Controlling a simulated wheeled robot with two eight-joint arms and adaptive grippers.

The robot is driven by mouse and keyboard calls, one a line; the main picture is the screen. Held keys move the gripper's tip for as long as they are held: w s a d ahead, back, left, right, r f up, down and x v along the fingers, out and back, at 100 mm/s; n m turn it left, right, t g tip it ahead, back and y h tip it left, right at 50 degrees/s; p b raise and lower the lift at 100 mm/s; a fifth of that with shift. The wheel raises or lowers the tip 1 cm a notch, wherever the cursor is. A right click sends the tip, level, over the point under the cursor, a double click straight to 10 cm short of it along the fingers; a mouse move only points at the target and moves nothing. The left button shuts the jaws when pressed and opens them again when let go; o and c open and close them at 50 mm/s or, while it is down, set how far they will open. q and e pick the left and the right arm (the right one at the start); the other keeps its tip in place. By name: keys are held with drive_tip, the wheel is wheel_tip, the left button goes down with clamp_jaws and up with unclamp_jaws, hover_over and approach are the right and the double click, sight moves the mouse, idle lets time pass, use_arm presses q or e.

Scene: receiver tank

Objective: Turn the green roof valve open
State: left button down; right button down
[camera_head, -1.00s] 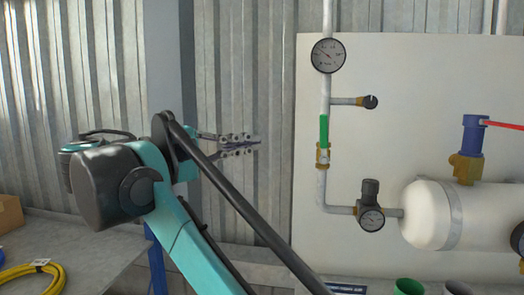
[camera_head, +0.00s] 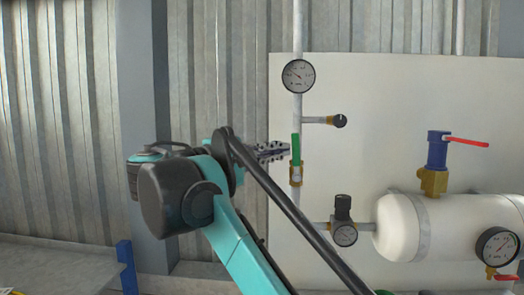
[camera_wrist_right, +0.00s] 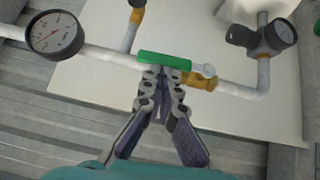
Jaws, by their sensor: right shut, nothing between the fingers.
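The green valve handle (camera_head: 296,147) stands nearly upright along a vertical grey pipe, above its brass valve body (camera_head: 296,174). My right gripper (camera_head: 284,150) is shut and empty, its fingertips close to the left side of the handle. In the right wrist view the green handle (camera_wrist_right: 165,60) lies across the fingertips of my right gripper (camera_wrist_right: 163,72). The tips are at or just short of its edge; I cannot tell whether they touch. My left gripper is not in view.
A gauge (camera_head: 298,75) and a black-knobbed side branch (camera_head: 339,121) sit above the handle. A regulator with a gauge (camera_head: 343,220) leads to the white tank (camera_head: 405,225). A blue valve (camera_head: 437,150) with a red lever stands on the tank.

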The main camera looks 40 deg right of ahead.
drive_tip(key=shift+w, duration=0.15)
drive_tip(key=shift+s+d+r+m+y+p, duration=0.2)
drive_tip(key=shift+s+d+m+y+p, duration=0.3)
drive_tip(key=shift+p, duration=0.5)
